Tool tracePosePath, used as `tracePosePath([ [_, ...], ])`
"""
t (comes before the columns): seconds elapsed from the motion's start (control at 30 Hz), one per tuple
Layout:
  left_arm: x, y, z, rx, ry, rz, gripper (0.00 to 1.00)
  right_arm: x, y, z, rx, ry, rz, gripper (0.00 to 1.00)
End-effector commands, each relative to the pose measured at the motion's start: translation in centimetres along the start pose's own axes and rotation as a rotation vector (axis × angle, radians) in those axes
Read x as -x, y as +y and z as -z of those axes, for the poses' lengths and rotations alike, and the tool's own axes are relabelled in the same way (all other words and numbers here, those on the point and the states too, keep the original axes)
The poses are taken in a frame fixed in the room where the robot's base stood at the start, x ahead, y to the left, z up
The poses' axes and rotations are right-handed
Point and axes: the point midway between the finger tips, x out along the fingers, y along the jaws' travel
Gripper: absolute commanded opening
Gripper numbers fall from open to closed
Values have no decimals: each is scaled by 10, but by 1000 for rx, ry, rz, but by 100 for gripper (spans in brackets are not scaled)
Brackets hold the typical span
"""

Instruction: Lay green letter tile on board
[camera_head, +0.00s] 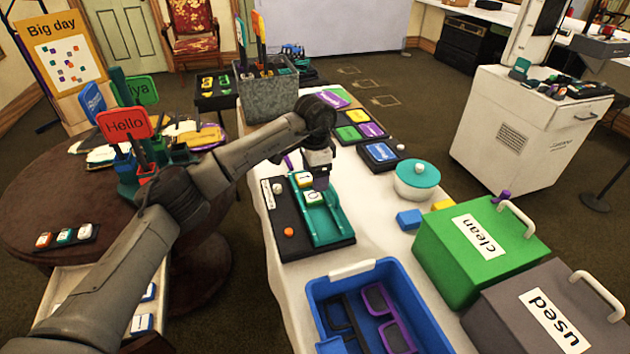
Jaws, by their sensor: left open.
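My left gripper (320,184) points down over the teal tray (333,236), with its jaws open. The tray lies on a black board (290,247) on the white table. A green tile (314,197) with a dark mark on a pale patch lies in the tray, just below and left of the fingertips. A yellow tile (304,181) lies directly behind it. I cannot tell whether the fingers touch either tile. An orange round piece (288,232) sits on the black board. My right gripper is not in view.
A blue bin (354,270) with glasses frames stands in front of the board. The green "clean" box (484,280) and grey "used" box (570,326) stand at right. A teal-lidded pot (417,174) and a metal bucket (270,100) stand farther back. White table shows right of the board.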

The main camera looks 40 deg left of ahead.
Motion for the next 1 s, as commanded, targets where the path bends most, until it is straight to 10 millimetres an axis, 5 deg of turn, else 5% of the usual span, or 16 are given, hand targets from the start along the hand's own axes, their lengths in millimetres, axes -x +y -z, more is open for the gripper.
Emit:
tracePosePath([
  [0.13, 29, 0, 0, 0, 0, 0, 75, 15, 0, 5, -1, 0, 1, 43],
  [0.4, 53, 0, 0, 0, -1, -1, 75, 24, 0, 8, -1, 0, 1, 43],
  [1.0, 56, 0, 0, 0, -1, 0, 75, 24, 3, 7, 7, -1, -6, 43],
])
